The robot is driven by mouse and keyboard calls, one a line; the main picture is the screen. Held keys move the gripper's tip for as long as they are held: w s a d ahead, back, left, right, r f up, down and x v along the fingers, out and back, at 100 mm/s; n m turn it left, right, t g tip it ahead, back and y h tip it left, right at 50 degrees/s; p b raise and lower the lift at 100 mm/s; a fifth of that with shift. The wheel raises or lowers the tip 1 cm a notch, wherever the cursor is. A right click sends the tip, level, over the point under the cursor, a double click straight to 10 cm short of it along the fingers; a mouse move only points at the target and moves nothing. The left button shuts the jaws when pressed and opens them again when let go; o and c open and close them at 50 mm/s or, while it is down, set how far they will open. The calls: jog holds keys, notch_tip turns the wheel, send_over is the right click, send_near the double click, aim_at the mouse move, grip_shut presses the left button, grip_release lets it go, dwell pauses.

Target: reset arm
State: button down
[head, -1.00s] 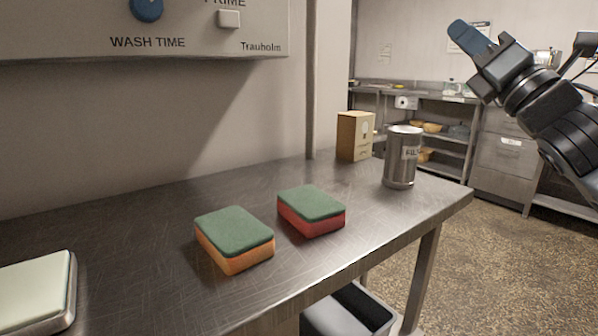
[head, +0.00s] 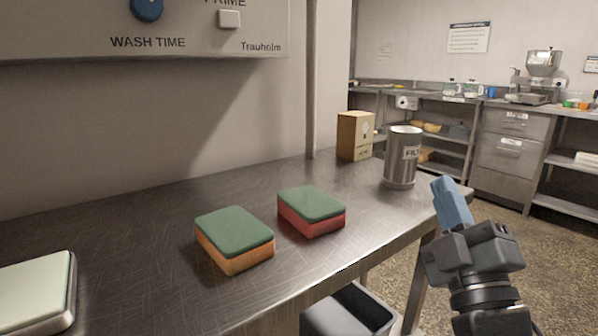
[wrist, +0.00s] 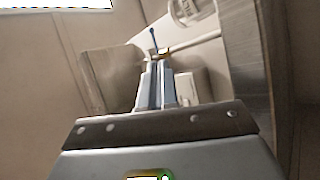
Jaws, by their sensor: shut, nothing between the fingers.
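My gripper (head: 452,198) is at the lower right of the head view, in front of the steel table's (head: 330,245) right end. Its blue fingers point up and are closed together with nothing between them. In the wrist view the fingers (wrist: 155,85) also show side by side in the middle. Part of my arm shows below the gripper at the bottom edge of the head view.
On the table are an orange-sided sponge (head: 235,238), a red-sided sponge (head: 311,210), a cardboard box (head: 354,136), a metal canister (head: 402,160) and a pale-topped tray (head: 35,290). A grey bin (head: 350,312) stands below. Shelves and drawers (head: 505,150) line the back.

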jog(key=s+a+f+m+g+h, duration=0.2)
jog(key=s+f+m+g, duration=0.65)
jog(key=s+f, duration=1.4)
jog(key=s+d+m+g+y, duration=0.1)
jog(key=s+d+m, duration=0.1)
jog(key=s, duration=0.7)
jog(key=s+d+m+g, duration=0.1)
jog(key=s+d+m, duration=0.1)
jog(key=s, duration=0.7)
notch_tip(320, 180, up, 17)
jog(key=p, duration=1.7)
jog(key=c, duration=1.8)
grip_release()
jog(key=shift+s+f, duration=0.1)
jog(key=shift+f, duration=0.05)
jog(key=shift+c, duration=0.2)
